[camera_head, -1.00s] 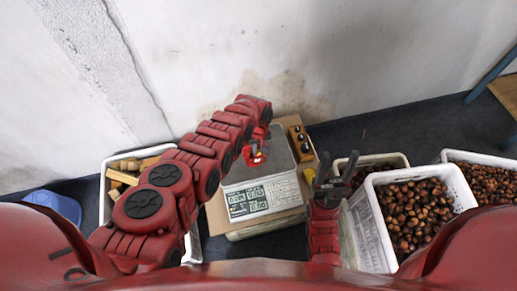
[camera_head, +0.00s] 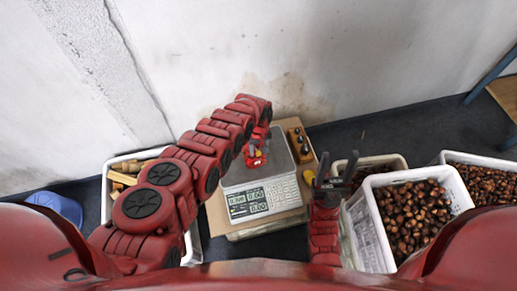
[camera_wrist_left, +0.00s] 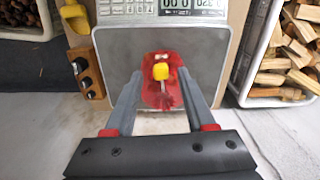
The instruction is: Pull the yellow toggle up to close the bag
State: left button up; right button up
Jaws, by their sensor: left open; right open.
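A small red mesh bag (camera_wrist_left: 152,98) is on the metal pan of the scale (camera_wrist_left: 108,65) in the left wrist view. Its yellow toggle (camera_wrist_left: 160,71) is near the top of the bag. My left gripper (camera_wrist_left: 159,82) is open, with one finger on each side of the bag and toggle. I cannot tell whether the fingers touch them. In the head view the bag (camera_head: 256,154) is partly hidden by my left arm. My right gripper (camera_head: 336,170) is open and empty, to the right of the scale.
White crates of chestnuts (camera_head: 372,222) stand at the right. A crate with wood pieces (camera_head: 104,198) is at the left, partly behind my left arm. A wooden block with dark knobs (camera_head: 299,143) stands beside the scale. The wall is behind.

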aim_at(258, 152)
pick_arm(q)
notch_tip(258, 152, up, 17)
dwell(0.7)
dwell(0.3)
